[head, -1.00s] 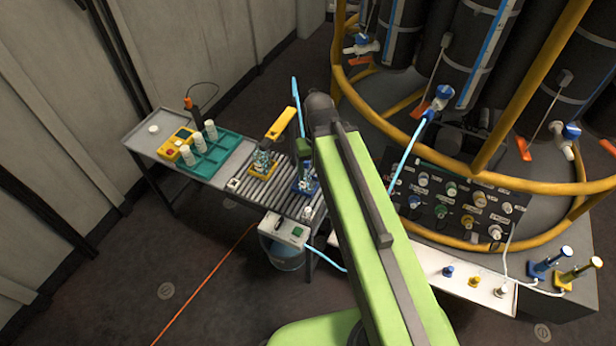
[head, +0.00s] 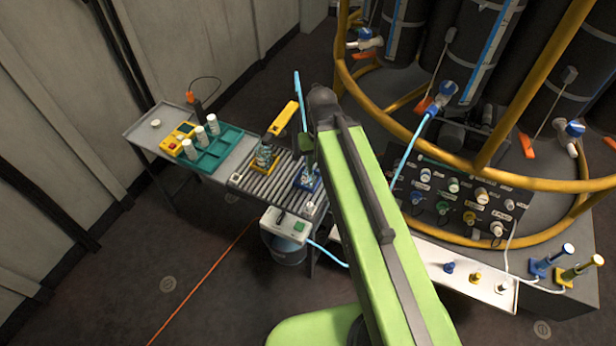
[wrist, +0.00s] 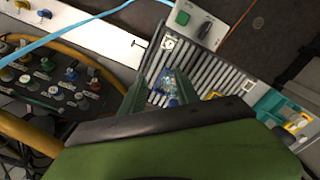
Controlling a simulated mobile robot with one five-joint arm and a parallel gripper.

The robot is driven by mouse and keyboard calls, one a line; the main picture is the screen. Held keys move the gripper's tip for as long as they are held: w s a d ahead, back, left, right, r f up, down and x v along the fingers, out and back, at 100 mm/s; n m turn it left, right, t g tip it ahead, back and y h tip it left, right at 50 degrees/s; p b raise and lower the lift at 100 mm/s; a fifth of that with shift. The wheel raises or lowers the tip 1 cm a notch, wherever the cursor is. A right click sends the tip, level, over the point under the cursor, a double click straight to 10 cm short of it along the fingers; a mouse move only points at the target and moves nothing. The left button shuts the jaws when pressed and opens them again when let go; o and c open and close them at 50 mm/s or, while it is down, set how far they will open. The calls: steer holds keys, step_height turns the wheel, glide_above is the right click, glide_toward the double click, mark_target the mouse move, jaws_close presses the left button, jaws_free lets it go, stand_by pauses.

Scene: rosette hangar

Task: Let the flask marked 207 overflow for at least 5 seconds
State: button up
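A glass flask (head: 309,174) stands in a blue holder on the roller table, partly hidden by my arm. It also shows in the wrist view (wrist: 168,82), with the blue holder (wrist: 173,102) around its base. A second flask (head: 264,154) stands in a yellow holder to its left, below a yellow spout (head: 282,119). A light-blue tube (head: 301,105) rises above the blue holder. I cannot read 207 on either flask, nor tell whether one overflows. My gripper (wrist: 161,82) has its green fingers apart, with the first flask seen between them; contact cannot be told.
A control box (head: 287,226) with a green button hangs at the table front above a bucket (head: 284,249). White vials stand in a teal rack (head: 220,150). A valve panel (head: 463,196) and yellow rails (head: 505,125) crowd the right. An orange cable (head: 205,284) crosses the floor.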

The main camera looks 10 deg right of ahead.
jaws_close()
stand_by(1.3)
